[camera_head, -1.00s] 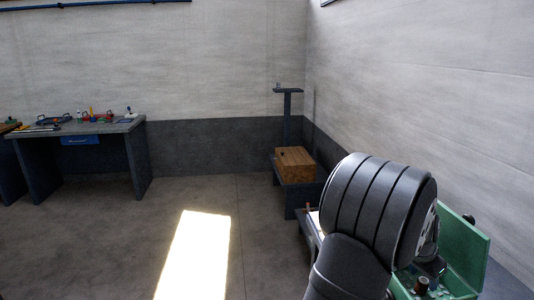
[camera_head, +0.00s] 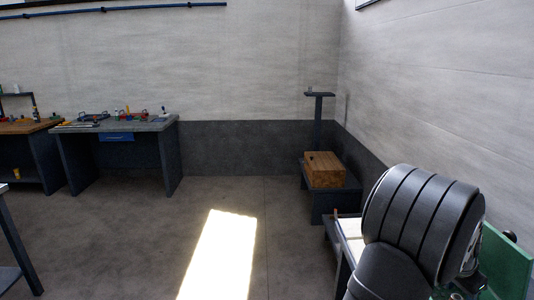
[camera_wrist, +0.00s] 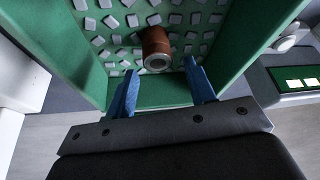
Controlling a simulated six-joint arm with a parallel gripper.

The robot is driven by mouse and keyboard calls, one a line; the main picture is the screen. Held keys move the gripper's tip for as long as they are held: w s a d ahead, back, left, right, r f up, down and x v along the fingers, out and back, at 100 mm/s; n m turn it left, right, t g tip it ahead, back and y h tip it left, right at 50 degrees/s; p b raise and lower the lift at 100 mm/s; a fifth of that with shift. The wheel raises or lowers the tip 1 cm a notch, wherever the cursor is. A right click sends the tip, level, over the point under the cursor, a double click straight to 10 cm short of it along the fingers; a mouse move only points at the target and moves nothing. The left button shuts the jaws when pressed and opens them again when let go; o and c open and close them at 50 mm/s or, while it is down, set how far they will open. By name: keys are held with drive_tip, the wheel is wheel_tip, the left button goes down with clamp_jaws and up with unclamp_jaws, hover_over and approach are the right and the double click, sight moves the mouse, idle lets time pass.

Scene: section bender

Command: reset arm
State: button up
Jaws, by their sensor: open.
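My arm shows as a dark, ribbed link at the lower right of the head view; my gripper is hidden there. In the wrist view my gripper (camera_wrist: 160,88) shows two blue fingers, spread apart with nothing between their tips. A brown cylinder with a metal end (camera_wrist: 157,48) lies just beyond the fingers, apart from them. Part of the green bin also shows in the head view (camera_head: 505,262), behind my arm.
A wooden box (camera_head: 325,170) sits on a dark stand (camera_head: 330,201) by the corner. A grey workbench (camera_head: 150,126) with small tools and a wooden-topped bench (camera_head: 22,127) stand at the left. The middle floor is clear. A device with a lit panel (camera_wrist: 298,84) is right of the bin.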

sight(456, 298)
wheel_tip(456, 298, down, 4)
drive_tip(key=shift+a+r, duration=0.1)
drive_tip(key=shift+r, duration=0.1)
drive_tip(key=v, duration=1.2)
drive_tip(key=x, duration=1.2)
drive_tip(key=shift+r, duration=0.1)
drive_tip(key=r, duration=0.2)
drive_tip(key=s+r, duration=0.1)
drive_tip(key=r, duration=0.2)
drive_tip(key=shift+s+d, duration=0.1)
drive_tip(key=shift+d, duration=0.1)
drive_tip(key=s+d+r, duration=0.1)
drive_tip(key=s+r, duration=0.5)
drive_tip(key=s, duration=0.5)
drive_tip(key=s+d+f, duration=0.3)
drive_tip(key=s+d, duration=0.2)
drive_tip(key=d, duration=0.2)
drive_tip(key=shift+m, duration=0.3)
drive_tip(key=x, duration=0.5)
drive_tip(key=a+x, duration=0.1)
drive_tip(key=x, duration=0.4)
drive_tip(key=s+x, duration=0.1)
drive_tip(key=x, duration=0.4)
drive_tip(key=shift+a+f, duration=0.2)
drive_tip(key=shift+f, duration=0.35)
drive_tip(key=shift+a+r, duration=0.1)
drive_tip(key=shift+r, duration=0.4)
drive_tip(key=shift+a+r, duration=0.15)
drive_tip(key=shift+r, duration=0.1)
